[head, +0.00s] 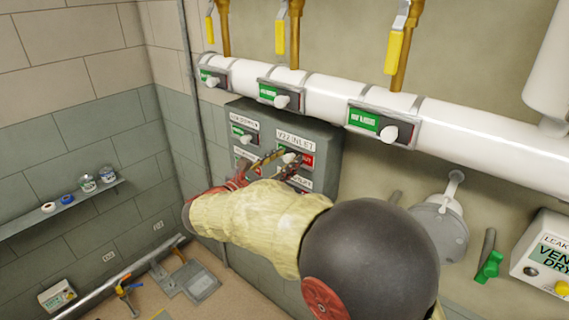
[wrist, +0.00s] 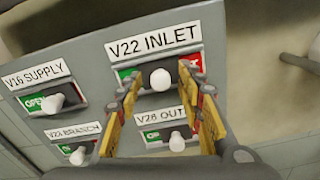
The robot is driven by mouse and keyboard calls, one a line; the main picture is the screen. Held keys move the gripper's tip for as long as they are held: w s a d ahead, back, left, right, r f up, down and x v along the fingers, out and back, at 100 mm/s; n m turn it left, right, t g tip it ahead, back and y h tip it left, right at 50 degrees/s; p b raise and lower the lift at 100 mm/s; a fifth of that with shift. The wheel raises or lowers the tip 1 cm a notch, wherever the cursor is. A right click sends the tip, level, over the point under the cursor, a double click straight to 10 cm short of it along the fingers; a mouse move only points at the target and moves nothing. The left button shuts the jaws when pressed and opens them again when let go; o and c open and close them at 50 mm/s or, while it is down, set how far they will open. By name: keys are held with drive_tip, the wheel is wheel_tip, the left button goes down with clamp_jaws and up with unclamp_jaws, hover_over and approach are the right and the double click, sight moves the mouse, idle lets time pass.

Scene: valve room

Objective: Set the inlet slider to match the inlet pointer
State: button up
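The V22 INLET slider is on the grey panel (wrist: 85,58), under the V22 INLET label (wrist: 153,48). Its white round knob (wrist: 160,78) stands near the middle of the slot, with green on the left and red on the right; the knob also shows in the head view (head: 290,158). My gripper (wrist: 160,75) is open, with one yellow finger on each side of the knob. Gaps show between knob and fingers in the wrist view. Its fingers partly hide the slot in the head view (head: 284,163). I cannot tell which item is the inlet pointer.
Neighbouring sliders are V16 SUPPLY (wrist: 55,102), V21 BRANCH (wrist: 76,154) and V28 (wrist: 177,142), its label partly hidden. The white pipe (head: 330,95) above carries three green-labelled boxes with white knobs (head: 388,133). Yellow-handled levers (head: 394,52) hang above.

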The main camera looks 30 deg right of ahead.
drive_tip(key=shift+d, duration=0.1)
drive_tip(key=shift+c, duration=1.2)
drive_tip(key=c, duration=0.7)
clamp_jaws()
